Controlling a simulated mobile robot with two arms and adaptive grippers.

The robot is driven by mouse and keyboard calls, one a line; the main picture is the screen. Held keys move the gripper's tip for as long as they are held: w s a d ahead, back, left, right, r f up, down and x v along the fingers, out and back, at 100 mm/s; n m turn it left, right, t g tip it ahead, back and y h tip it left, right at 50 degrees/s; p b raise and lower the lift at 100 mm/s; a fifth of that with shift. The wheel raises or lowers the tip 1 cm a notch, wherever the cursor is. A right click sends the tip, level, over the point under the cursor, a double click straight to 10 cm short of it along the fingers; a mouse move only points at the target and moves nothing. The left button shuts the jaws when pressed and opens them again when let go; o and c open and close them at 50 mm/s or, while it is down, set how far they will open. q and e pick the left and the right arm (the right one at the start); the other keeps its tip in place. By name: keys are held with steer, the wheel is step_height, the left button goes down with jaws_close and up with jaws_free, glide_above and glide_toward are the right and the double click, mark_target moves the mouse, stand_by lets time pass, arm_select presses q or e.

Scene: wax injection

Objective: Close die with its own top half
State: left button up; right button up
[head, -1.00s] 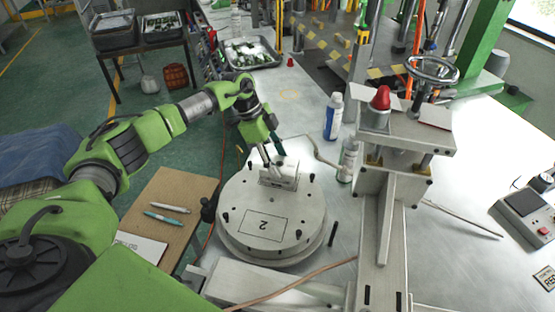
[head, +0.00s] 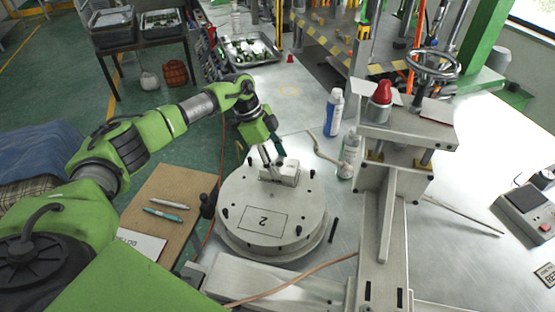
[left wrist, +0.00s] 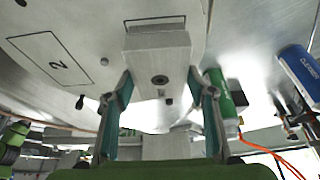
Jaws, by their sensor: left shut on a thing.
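The round metal die (head: 262,242), marked 2 on its top plate, sits on the table in the head view. A block-like handle (head: 284,172) stands on the plate near its far edge. My left gripper (head: 268,168) is shut on this handle. In the left wrist view the handle (left wrist: 158,55) lies between the two fingers (left wrist: 160,105), and the plate (left wrist: 60,20) shows behind it. I cannot tell whether the plate rests fully on the part below. My right gripper is not in view.
A metal press stand (head: 392,190) with a red-capped top stands right of the die. Blue-white (head: 334,112) and green-white (head: 349,154) bottles stand behind it. A brown board with pens (head: 165,195) is at left.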

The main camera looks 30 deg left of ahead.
arm_select(q)
steer(key=o, duration=1.5)
steer(key=v, duration=1.2)
steer(key=shift+f, duration=0.1)
